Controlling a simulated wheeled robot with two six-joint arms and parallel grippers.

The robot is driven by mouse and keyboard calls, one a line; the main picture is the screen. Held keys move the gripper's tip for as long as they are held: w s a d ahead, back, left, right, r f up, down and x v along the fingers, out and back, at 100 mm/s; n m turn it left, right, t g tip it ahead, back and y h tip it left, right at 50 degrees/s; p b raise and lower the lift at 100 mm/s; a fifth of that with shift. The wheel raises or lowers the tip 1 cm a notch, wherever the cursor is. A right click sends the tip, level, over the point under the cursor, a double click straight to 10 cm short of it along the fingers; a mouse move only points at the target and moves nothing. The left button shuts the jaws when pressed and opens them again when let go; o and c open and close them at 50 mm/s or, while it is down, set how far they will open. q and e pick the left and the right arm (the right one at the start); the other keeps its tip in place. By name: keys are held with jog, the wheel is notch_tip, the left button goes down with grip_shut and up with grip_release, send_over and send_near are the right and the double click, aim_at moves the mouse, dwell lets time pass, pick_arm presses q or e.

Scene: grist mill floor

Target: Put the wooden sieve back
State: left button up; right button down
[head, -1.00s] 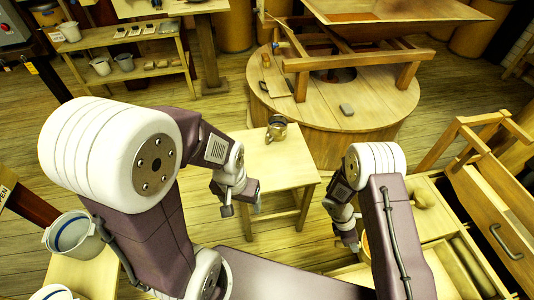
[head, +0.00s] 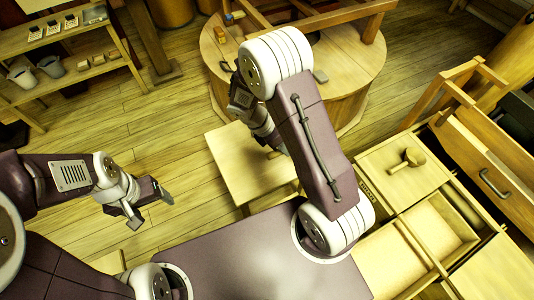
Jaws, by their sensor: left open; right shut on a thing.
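I cannot make out the wooden sieve in the head view. My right gripper (head: 266,132) is over the far part of a low wooden stool (head: 240,170), largely covered by my own forearm. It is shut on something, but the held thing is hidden. My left gripper (head: 150,207) is open and empty, above the floor to the left of the stool.
A divided wooden bin (head: 432,238) stands at the right, with a wooden tool (head: 408,160) on its flat top. Beside it is a drawer front with a metal handle (head: 494,184). The round millstone casing (head: 345,75) stands behind the stool. A shelf (head: 85,72) holds pails.

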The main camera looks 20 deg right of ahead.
jog(key=w+a+f, duration=0.2)
jog(key=a, duration=0.1)
jog(key=w+a+f+b, duration=0.1)
jog(key=a+f, duration=0.1)
jog(key=a, duration=0.1)
jog(key=w+a+f, duration=0.2)
jog(key=a, duration=0.1)
jog(key=shift+w+a+f+b, duration=0.35)
jog(key=shift+a+b, duration=0.05)
notch_tip(320, 180, down, 4)
jog(key=shift+f+b, duration=0.1)
jog(key=shift+b, duration=0.5)
jog(key=c, duration=1.6)
grip_release()
jog(key=shift+c, duration=0.2)
jog(key=o, duration=0.4)
